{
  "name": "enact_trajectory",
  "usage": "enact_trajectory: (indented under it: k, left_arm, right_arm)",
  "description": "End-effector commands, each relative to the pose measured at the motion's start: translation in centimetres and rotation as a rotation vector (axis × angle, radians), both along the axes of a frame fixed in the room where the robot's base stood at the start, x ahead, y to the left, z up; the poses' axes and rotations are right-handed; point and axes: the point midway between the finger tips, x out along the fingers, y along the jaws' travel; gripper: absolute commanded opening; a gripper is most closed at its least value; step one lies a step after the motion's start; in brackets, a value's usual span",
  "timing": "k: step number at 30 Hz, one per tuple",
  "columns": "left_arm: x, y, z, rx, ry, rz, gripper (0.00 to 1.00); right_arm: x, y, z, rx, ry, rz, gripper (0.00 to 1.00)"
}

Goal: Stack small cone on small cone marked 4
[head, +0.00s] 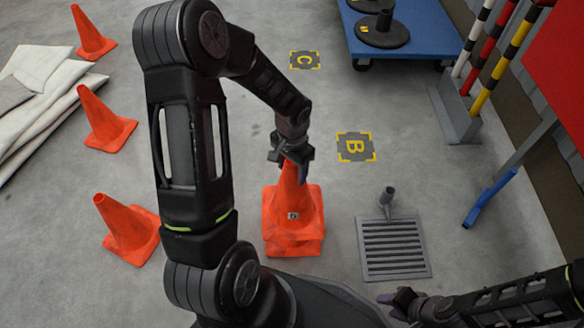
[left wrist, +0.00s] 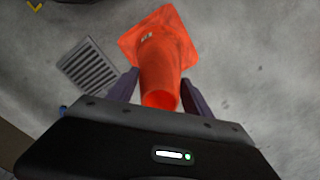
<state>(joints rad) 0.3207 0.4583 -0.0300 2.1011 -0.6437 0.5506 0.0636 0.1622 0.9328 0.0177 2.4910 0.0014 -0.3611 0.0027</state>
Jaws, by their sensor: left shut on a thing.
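My left gripper (head: 291,158) is shut on the top of an orange small cone (head: 291,196). The cone is upright and has a small pale label low on its side, too small to read surely. It sits over another orange cone (head: 292,249), of which only the base edge shows beneath; any mark on that lower cone is hidden. In the left wrist view, the held cone (left wrist: 163,65) points toward me between the two fingers, its square base away from me. My right gripper (head: 396,302) is at the bottom right, away from the cones; its finger opening is unclear.
Three other orange cones (head: 92,32) (head: 104,121) (head: 129,230) stand at the left, near pale folded sheets (head: 45,85). A floor grate (head: 393,250) with a grey post lies right of the stack. Floor marks B (head: 355,146) and C (head: 305,60) are clear.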

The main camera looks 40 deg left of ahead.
Motion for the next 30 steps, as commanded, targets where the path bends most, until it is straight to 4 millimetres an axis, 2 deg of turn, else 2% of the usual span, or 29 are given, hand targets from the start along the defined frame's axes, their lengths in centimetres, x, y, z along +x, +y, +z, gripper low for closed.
enact_trajectory:
  k: [11,30]
  left_arm:
    - [0.1,0.0,-0.3,0.001,-0.002,-0.001,0.0]
    - [0.1,0.0,-3.5,0.001,-0.002,-0.001,0.0]
  right_arm:
    - [0.1,-0.1,-0.3,-0.001,-0.001,-0.002,0.36]
    - [0.7,-0.7,-2.9,-0.011,-0.012,-0.017,0.36]
